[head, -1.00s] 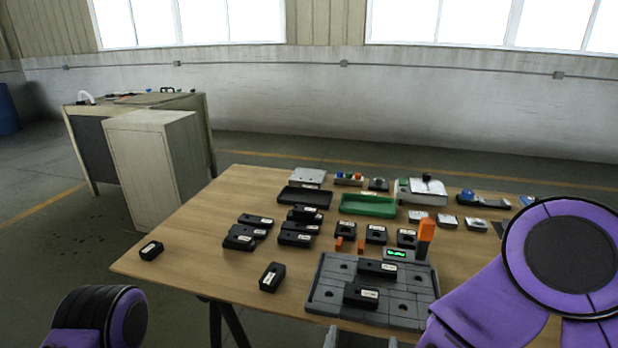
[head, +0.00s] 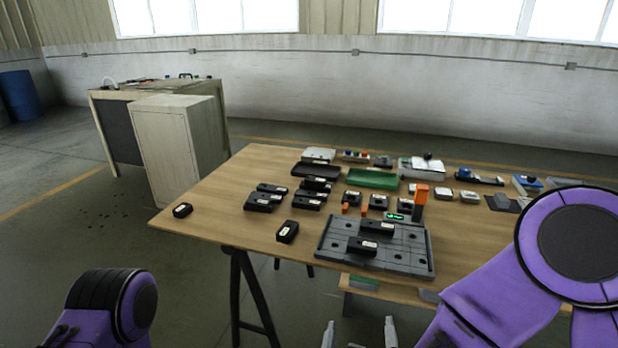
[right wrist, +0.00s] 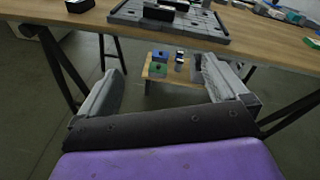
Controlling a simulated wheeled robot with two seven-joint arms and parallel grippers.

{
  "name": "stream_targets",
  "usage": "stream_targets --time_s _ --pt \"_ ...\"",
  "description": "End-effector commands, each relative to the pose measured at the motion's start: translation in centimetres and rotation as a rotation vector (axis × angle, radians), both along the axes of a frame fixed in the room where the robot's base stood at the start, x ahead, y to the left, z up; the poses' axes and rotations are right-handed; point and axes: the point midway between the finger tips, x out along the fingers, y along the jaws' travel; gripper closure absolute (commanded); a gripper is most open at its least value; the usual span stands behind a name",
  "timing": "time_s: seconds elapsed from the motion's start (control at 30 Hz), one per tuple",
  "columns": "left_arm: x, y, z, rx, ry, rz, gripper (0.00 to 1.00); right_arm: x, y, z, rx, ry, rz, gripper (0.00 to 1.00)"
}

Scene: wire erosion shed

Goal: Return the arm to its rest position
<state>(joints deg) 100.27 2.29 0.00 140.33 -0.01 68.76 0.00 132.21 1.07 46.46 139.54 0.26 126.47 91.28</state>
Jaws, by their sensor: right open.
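My right gripper (head: 359,333) shows at the bottom of the head view, in front of the table's near edge and lower than the tabletop. Its two grey fingers are apart, with nothing between them. In the right wrist view the open fingers (right wrist: 160,95) frame the floor and a low stand under the table. My right arm (head: 500,295) is purple and comes in from the right. My left arm (head: 115,305) shows only as a purple and black link at lower left; the left gripper is out of view.
The wooden table (head: 215,205) carries a grey grid plate (head: 400,262) with black blocks on it, a green tray (head: 372,178), a dark tray (head: 313,169) and several black blocks. A low stand (right wrist: 148,70) is under the table. A pale cabinet (head: 170,150) stands behind at left.

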Motion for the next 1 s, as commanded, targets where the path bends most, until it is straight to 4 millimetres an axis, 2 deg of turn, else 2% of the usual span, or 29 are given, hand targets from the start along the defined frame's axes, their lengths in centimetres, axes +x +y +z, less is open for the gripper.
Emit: stream_targets --time_s 0.17,0.27,0.37,0.47,0.5,0.57,0.6,0.7,0.83,0.9,1.0 --pt "0.0 0.0 0.0 -0.001 0.001 0.000 0.32 0.5 0.9 -1.1 -0.293 0.086 0.142 0.00" --pt "0.0 0.0 0.2 -0.001 0.001 0.000 0.32 0.8 0.9 -2.7 -0.536 0.158 0.250 0.00" --pt "0.0 0.0 0.6 -0.001 0.001 0.000 0.32 0.7 0.1 -5.3 -0.837 0.263 0.391 0.00" --pt "0.0 0.0 1.4 -0.001 0.001 0.000 0.32 -0.4 -2.2 -9.9 -1.229 0.422 0.618 0.00" --pt "0.0 0.0 2.0 -0.001 0.001 0.000 0.32 -1.6 -4.0 -12.4 -1.409 0.507 0.750 0.00" --pt "0.0 0.0 2.8 0.000 0.001 0.000 0.32 -4.3 -7.1 -16.1 -1.639 0.626 0.973 0.00" --pt "0.0 0.0 3.3 -0.001 0.001 0.000 0.32 -6.3 -9.3 -18.1 -1.752 0.697 1.117 0.00" --pt "0.0 0.0 4.3 -0.001 0.001 0.000 0.32 -11.8 -14.6 -21.6 -1.885 0.851 1.412 0.00" --pt "0.0 0.0 5.3 -0.001 0.001 0.000 0.32 -17.3 -19.9 -23.2 -1.873 1.031 1.551 0.00" --pt "0.0 0.0 5.6 -0.001 0.001 0.000 0.32 -19.1 -21.2 -23.4 -1.859 1.083 1.584 0.00" --pt "0.0 0.0 5.7 -0.001 0.001 0.000 0.32 -20.4 -21.3 -23.8 -1.840 1.100 1.615 0.00"
